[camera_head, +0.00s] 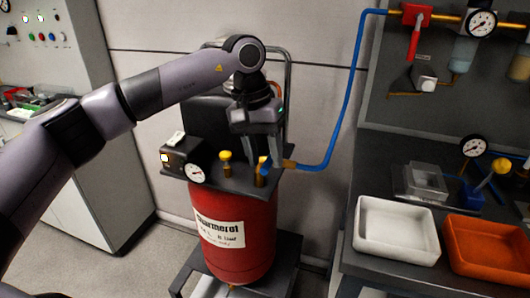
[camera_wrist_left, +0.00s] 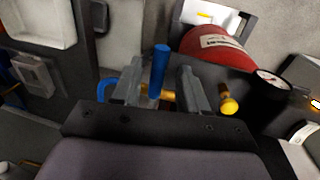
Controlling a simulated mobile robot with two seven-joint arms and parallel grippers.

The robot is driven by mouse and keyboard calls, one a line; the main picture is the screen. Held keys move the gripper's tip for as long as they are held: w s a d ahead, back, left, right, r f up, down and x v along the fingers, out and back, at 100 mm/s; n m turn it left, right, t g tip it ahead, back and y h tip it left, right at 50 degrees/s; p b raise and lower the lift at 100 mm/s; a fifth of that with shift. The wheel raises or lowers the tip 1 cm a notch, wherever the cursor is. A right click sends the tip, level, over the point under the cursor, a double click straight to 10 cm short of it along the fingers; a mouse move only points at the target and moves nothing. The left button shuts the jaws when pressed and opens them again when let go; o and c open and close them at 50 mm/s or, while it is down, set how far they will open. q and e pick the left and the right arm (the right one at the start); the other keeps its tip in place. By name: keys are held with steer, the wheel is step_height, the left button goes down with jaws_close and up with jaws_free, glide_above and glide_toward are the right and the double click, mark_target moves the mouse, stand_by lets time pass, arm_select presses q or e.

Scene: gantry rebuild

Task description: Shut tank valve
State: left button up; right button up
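The red tank (camera_head: 236,240) stands on a low cart, with a dark plate (camera_head: 228,183) on top. A brass valve with a blue handle (camera_head: 264,164) sits at the plate's right side, where a blue hose joins it. My left gripper (camera_head: 262,148) is right over this valve, pointing down. In the left wrist view the blue handle (camera_wrist_left: 160,70) stands between the two grey fingers (camera_wrist_left: 160,85), with a gap visible on each side. The gripper is open around it and holds nothing. The brass valve body is partly hidden. My right gripper is not in view.
A yellow knob (camera_head: 225,157), a gauge (camera_head: 195,172) and a black box share the plate. The blue hose (camera_head: 345,105) rises to a wall panel with a red valve (camera_head: 412,25). A white tray (camera_head: 396,231) and an orange tray (camera_head: 490,248) lie on the right bench.

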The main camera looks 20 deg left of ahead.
arm_select(q)
step_height(320, 180, up, 7)
steer(key=a, duration=0.1)
steer(key=shift+a, duration=0.15)
stand_by(0.3)
